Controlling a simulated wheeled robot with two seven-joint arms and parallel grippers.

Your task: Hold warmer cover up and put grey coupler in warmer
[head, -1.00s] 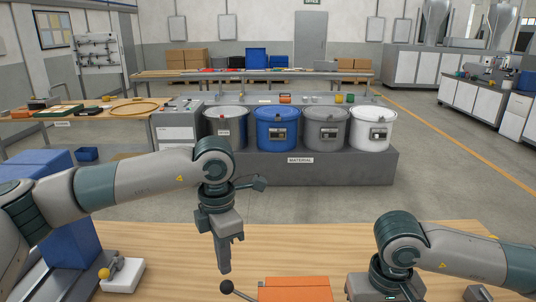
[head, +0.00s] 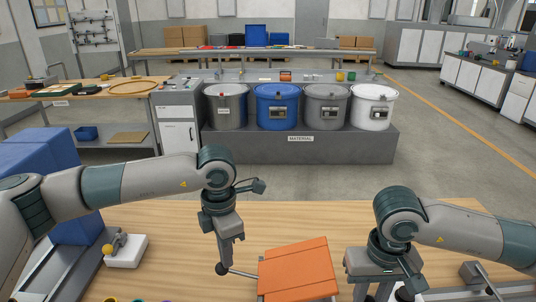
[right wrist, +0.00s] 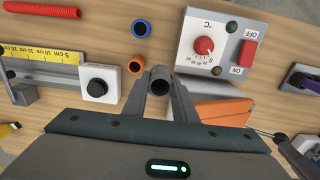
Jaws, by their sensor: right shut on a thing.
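The orange warmer cover (head: 298,268) slants in the head view, its right side higher than its left. A lever with a black knob (head: 221,269) sticks out from its left side. My left gripper (head: 227,262) points down at the knob and seems to touch it; its fingers look closed together, with nothing seen between them. My right gripper (right wrist: 160,88) is shut on the grey coupler (right wrist: 160,77), a short tube seen end-on. In the head view it is at the bottom, right of the cover, fingertips cut off. The warmer's control box (right wrist: 222,45) has a red dial. The warmer's inside is hidden.
A blue ring (right wrist: 140,28) and an orange ring (right wrist: 137,62) lie near the coupler. A white box with a black button (right wrist: 97,84), a yellow ruler (right wrist: 42,53) and a red corrugated conduit (right wrist: 42,10) lie left. The tabletop (head: 310,215) behind the cover is clear.

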